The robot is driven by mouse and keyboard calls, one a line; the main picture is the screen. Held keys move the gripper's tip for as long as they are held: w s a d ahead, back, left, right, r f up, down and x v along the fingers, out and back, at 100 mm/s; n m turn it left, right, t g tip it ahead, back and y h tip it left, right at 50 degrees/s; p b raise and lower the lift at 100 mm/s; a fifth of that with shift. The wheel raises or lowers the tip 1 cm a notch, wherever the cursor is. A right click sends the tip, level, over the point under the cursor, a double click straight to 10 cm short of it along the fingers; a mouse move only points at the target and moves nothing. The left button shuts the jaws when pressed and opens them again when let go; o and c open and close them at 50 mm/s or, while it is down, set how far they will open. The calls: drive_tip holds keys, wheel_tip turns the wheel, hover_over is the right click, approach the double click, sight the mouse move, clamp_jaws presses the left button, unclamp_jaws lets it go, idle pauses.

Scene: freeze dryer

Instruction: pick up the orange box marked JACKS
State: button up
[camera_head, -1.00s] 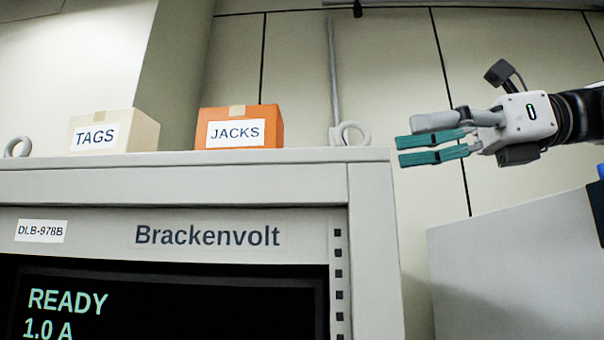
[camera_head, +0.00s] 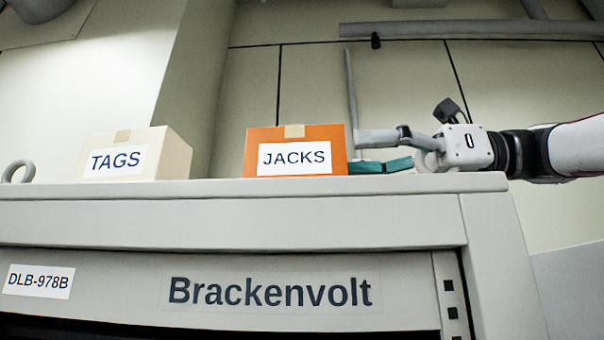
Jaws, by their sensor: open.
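The orange box (camera_head: 295,137) with a white JACKS label stands upright on top of the grey Brackenvolt cabinet (camera_head: 400,212). My gripper (camera_head: 368,153) comes in from the right, low over the cabinet top, with its teal-padded fingers pointing left at the box's right side. The fingers are open and nothing shows between them. The fingertips overlap or nearly meet the box's right edge in the picture; I cannot tell if they touch it or are behind it.
A cream box (camera_head: 135,140) marked TAGS stands to the left of the orange box, with a gap between. A lifting ring (camera_head: 18,172) is at the far left. A grey vertical pipe (camera_head: 351,90) rises behind. The cabinet top right of the orange box holds only my gripper.

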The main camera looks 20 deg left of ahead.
sight(315, 162)
drive_tip(key=p+x, duration=0.1)
drive_tip(key=x, duration=0.4)
drive_tip(key=shift+s+a, duration=0.2)
drive_tip(key=shift+a, duration=0.6)
drive_tip(key=c, duration=1.5)
